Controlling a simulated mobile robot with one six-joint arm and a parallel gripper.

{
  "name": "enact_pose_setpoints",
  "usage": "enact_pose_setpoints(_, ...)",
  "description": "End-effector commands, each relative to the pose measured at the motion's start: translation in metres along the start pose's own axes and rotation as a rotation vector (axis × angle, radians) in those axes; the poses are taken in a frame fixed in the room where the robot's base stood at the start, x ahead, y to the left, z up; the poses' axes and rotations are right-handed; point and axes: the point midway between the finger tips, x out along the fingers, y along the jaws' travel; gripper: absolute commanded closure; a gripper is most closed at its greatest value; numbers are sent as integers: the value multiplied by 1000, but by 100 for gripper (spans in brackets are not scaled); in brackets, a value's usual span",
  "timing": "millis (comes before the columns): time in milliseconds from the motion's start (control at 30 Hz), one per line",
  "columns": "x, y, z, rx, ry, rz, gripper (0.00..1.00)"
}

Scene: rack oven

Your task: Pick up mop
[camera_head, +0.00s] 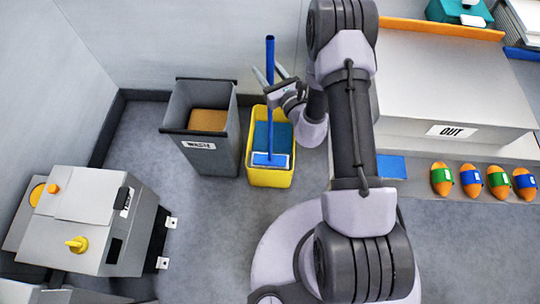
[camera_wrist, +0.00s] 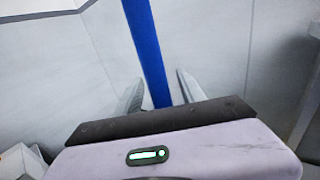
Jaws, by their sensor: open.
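The mop (camera_head: 270,95) stands upright in a yellow bucket (camera_head: 271,177), with its blue handle rising above the rim and its flat blue and white head low in the bucket. My gripper (camera_head: 271,74) is open at the upper part of the handle. In the wrist view the blue handle (camera_wrist: 148,50) runs between the two grey fingers of my gripper (camera_wrist: 157,90), nearer the right finger low down. The fingers look apart from the handle. The handle's lower part is hidden behind my wrist housing in that view.
A grey bin (camera_head: 207,130) with brown contents stands just left of the bucket. A counter (camera_head: 440,80) marked OUT and several orange items (camera_head: 470,180) are at right. Walls close the back and left.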

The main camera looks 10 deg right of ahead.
Motion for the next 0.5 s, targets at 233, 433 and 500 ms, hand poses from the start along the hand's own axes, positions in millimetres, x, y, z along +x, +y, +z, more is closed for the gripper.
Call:
enact_pose_setpoints(233,12,0,1,0,1,0,53)
enact_pose_setpoints(433,11,0,1,0,1,0,81)
enact_pose_setpoints(500,11,0,1,0,0,0,94)
